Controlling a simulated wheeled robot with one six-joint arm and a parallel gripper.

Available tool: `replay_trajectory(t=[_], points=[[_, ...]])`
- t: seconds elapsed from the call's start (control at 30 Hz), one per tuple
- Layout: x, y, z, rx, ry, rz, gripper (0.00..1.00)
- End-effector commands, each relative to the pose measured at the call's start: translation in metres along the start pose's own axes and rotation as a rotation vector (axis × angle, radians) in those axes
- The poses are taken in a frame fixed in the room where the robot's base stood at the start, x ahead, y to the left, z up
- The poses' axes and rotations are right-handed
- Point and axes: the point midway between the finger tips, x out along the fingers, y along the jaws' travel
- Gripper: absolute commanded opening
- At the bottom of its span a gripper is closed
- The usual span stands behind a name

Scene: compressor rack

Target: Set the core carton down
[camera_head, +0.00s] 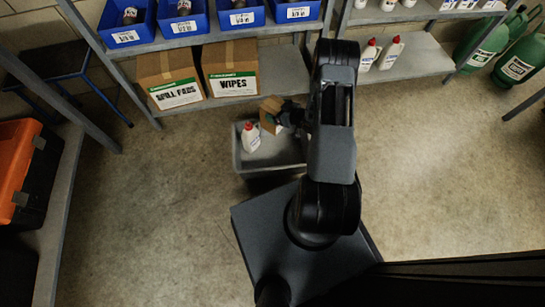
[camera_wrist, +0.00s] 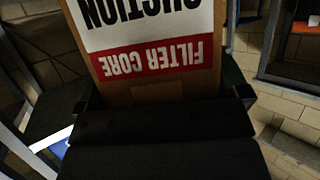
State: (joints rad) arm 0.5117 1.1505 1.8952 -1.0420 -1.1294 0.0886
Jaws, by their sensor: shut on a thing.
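The core carton (camera_wrist: 150,40) is a brown box with a white and red label reading "FILTER CORE", upside down in the wrist view. My gripper (camera_wrist: 163,92) is shut on it, with a jaw at each side. In the head view the small carton (camera_head: 268,122) hangs at my gripper (camera_head: 277,116), over the far part of a grey tote (camera_head: 243,172). Its underside is hidden, so I cannot tell how far it is above the tote.
A white bottle with a red cap (camera_head: 250,138) stands in the tote's left part. Behind is a shelf with a "SPILL PADS" box (camera_head: 170,78), a "WIPES" box (camera_head: 230,70) and several blue bins (camera_head: 183,18). Open floor (camera_head: 150,220) lies left.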

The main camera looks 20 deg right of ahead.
Motion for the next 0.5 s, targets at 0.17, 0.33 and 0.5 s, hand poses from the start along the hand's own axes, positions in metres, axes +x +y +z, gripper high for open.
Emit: replay_trajectory(t=[0.17,0.33,0.5], points=[[0.011,0.001,0.032,-0.002,0.0,-0.008,0.29],[0.027,0.0,0.071,0.0,0.0,-0.008,0.29],[0.041,0.001,0.104,-0.003,0.0,-0.008,0.29]])
